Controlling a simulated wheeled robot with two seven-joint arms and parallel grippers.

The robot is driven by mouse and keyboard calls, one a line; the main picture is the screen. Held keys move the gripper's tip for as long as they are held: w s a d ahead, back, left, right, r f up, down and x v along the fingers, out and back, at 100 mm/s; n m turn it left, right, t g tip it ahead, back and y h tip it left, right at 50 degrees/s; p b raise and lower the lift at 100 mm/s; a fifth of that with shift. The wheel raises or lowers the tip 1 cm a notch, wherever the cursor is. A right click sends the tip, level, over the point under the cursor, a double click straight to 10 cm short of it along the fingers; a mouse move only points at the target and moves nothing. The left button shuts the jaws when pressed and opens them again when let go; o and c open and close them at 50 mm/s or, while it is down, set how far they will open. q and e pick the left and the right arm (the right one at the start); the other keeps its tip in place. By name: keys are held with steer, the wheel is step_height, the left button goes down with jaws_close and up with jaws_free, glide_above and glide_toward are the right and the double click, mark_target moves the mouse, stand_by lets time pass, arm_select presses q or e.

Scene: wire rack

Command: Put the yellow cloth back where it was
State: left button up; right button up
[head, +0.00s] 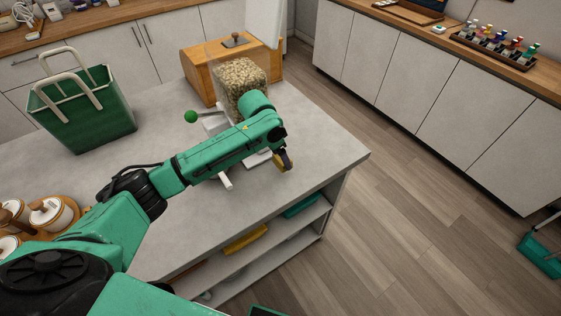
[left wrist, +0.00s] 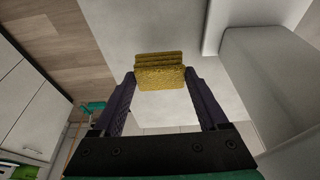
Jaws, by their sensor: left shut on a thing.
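A folded yellow cloth (left wrist: 159,77) is between the fingers of my left gripper (left wrist: 160,92) in the left wrist view. The gripper is shut on it, and the layered folds stick out past the fingertips. In the head view my left gripper (head: 284,161) is over the right part of the grey island, near its front edge. Only a small piece of the yellow cloth (head: 278,164) shows there, beside the dark finger. The arm hides part of the white stand behind it. My right gripper is not in view.
The grey island top (head: 165,115) holds a green basket (head: 88,115), a wooden box (head: 205,72), a clear container of pale pieces (head: 240,80) and lidded jars (head: 50,212). Open shelves below hold another yellow item (head: 245,240) and a teal item (head: 302,206).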

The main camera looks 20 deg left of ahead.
mark_target(280, 165)
arm_select(q)
step_height(280, 165, down, 4)
steer(key=shift+f+p, duration=0.2)
steer(key=shift+p, duration=0.15)
steer(key=shift+s, duration=0.15)
steer(key=o, duration=0.8)
steer(key=shift+f, duration=0.15)
steer(key=shift+o, duration=1.4)
steer(key=shift+r, duration=0.2)
steer(key=b+v, duration=0.2)
steer(key=v, duration=1)
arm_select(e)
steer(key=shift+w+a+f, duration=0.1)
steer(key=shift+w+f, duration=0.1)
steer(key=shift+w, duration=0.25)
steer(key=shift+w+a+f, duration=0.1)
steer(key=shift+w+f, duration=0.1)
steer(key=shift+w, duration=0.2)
arm_select(q)
steer(key=shift+f, duration=0.1)
